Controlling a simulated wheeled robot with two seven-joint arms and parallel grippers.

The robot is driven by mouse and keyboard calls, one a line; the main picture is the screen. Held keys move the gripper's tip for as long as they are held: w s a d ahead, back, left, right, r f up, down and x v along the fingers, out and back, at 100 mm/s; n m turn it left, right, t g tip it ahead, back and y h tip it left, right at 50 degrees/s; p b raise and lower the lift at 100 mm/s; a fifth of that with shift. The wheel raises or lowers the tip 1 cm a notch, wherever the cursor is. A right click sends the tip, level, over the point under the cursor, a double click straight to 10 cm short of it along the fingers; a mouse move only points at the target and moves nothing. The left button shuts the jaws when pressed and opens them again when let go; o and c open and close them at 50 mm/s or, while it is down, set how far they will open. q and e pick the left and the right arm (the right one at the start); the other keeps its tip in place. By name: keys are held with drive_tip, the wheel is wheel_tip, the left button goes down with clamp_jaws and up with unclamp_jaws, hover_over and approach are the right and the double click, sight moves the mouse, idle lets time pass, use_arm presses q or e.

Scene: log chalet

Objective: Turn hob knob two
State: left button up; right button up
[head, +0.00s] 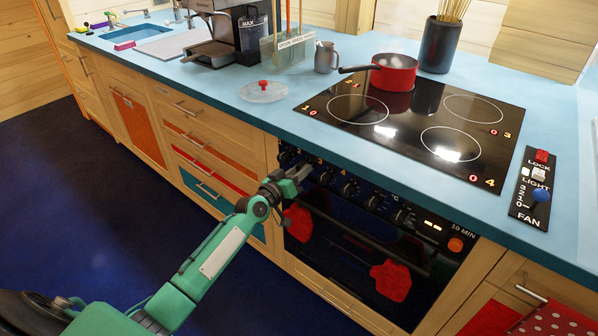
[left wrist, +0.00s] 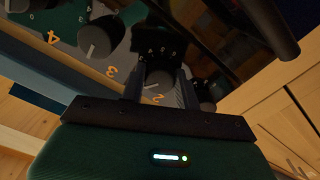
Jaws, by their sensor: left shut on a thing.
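My left gripper (head: 299,173) reaches in from the left to the row of knobs on the oven front. In the left wrist view its two fingers (left wrist: 160,88) are shut on a dark round knob, hob knob two (left wrist: 159,73), with an orange 2 printed beside it. In the head view the gripper hides most of that knob. Knobs three (left wrist: 97,40) and four stand along the same panel, apart from the fingers. The black hob (head: 415,105) above has several white cooking rings. My right gripper is in neither view.
A red pan (head: 395,72) stands on the hob's back ring. A glass lid (head: 264,91) with a red knob lies on the blue worktop (head: 220,95). The oven handle bar (head: 345,228) runs below the knobs, with red mitts (head: 391,281) there. A switch panel (head: 533,190) is at right.

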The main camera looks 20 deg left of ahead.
use_arm(q)
drive_tip(key=n, duration=0.6)
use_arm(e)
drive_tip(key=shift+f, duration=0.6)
use_arm(q)
drive_tip(key=shift+n, duration=0.4)
drive_tip(key=o, duration=0.9)
drive_tip(key=shift+o, duration=0.4)
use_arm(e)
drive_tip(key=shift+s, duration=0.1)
use_arm(q)
drive_tip(key=shift+s, duration=0.1)
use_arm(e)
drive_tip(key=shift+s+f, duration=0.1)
